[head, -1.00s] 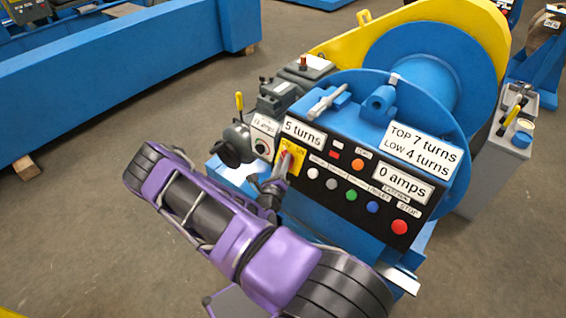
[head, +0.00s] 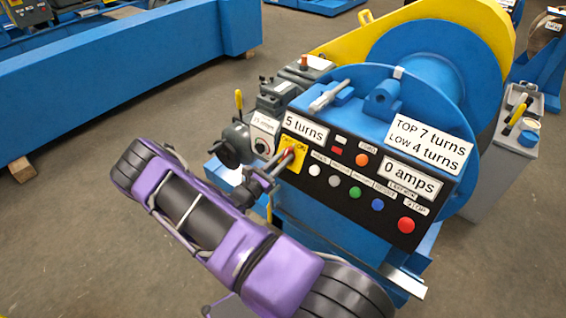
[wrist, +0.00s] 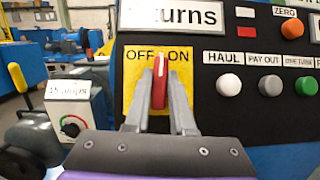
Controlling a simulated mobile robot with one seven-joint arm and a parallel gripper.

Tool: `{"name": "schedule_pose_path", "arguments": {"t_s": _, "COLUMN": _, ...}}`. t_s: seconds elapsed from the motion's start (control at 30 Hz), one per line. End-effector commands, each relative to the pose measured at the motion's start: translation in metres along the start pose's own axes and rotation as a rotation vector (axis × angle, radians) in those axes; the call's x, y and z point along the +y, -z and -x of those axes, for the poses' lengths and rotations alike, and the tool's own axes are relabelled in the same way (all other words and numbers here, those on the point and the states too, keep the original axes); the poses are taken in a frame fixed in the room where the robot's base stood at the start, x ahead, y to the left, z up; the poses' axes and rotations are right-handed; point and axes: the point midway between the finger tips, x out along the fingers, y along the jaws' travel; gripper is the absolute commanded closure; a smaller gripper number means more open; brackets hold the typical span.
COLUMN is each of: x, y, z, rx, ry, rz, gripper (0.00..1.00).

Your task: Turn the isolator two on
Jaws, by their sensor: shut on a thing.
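The isolator is a red rotary handle (wrist: 159,82) on a yellow plate (wrist: 131,62) marked OFF and ON. In the wrist view the handle stands about upright, between the two words. My gripper (wrist: 160,98) is shut on the handle, with one grey finger on each side. In the head view my gripper (head: 281,161) reaches the yellow plate (head: 290,149) from the lower left, and its fingers partly cover the handle. No number for the isolator is readable.
Right of the plate, the black panel carries a white HAUL button (wrist: 229,84), several coloured buttons and a red stop button (head: 406,225). A grey box with a dial (wrist: 72,126) and a dark round knob (head: 232,145) stand close on the left.

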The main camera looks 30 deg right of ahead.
Motion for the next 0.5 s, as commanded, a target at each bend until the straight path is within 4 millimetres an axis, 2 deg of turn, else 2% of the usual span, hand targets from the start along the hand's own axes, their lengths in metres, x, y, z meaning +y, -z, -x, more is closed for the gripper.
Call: {"name": "schedule_pose_path", "arguments": {"t_s": 0.5, "x": 0.002, "y": -0.0001, "z": -0.0001, "rx": 0.002, "ry": 0.272, "rz": -0.384, "gripper": 1.0}}
